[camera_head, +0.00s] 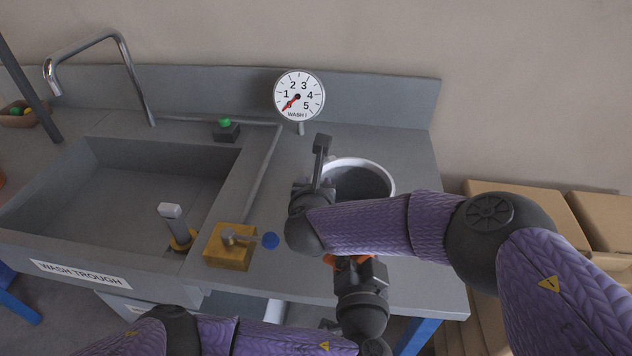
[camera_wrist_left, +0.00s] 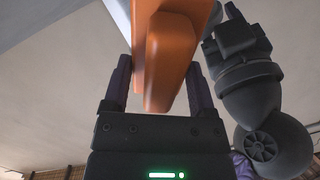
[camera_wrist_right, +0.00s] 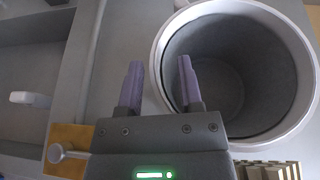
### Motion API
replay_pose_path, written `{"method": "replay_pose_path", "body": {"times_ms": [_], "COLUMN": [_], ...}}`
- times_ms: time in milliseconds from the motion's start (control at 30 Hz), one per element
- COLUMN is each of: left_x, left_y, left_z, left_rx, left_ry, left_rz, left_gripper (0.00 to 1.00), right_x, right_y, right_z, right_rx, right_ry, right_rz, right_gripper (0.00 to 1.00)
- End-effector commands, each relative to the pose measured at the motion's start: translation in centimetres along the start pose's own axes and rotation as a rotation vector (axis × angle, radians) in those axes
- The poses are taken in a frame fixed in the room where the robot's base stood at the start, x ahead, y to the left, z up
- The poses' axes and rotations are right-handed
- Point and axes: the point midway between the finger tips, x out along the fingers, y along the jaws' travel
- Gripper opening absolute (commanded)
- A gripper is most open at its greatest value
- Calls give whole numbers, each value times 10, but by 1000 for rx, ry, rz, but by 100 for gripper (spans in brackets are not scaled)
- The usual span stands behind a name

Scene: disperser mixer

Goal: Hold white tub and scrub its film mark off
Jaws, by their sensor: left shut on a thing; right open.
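The white tub (camera_head: 389,172) stands on the counter in the head view, with a white rim and grey inside; its open top fills the right of the right wrist view (camera_wrist_right: 162,60). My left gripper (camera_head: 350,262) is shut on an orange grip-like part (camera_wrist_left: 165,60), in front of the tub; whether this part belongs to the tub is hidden. My right gripper (camera_wrist_right: 160,75) is open and empty, high by the tub's left side, one finger overlapping the rim in view. My right arm covers much of the tub in the head view. No film mark is visible.
A wash trough (camera_head: 110,190) with a tap (camera_head: 90,45) lies left. A brass block (camera_head: 229,245) with a blue-tipped lever sits at the front. A dial (camera_head: 298,95) and green button (camera_head: 224,123) are behind. Cardboard boxes (camera_head: 600,215) stand right. A beige slatted or bristled thing (camera_wrist_right: 268,170) is unclear.

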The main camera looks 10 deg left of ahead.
Motion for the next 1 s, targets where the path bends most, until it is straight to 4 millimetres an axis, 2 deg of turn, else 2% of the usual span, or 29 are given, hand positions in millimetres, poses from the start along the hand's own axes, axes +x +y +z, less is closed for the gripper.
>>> {"method": "replay_pose_path", "body": {"times_ms": [167,433,600,667,1000], "left_x": [0,0,0,0,0], "left_y": [0,0,0,0,0], "left_z": [0,0,0,0,0], "left_rx": [0,0,0,0,0], "left_ry": [0,1,1,1,0], "left_rz": [0,0,0,0,0], "left_gripper": [26,26,26,26,26], "right_x": [12,13,13,13,13], "right_y": [0,0,-1,-1,-1], "right_z": [0,0,0,0,0], "right_rx": [1,0,0,0,1], "right_ry": [0,0,0,0,1], "right_rz": [0,0,0,0,-1], "right_gripper": [46,46,10,0,0]}}
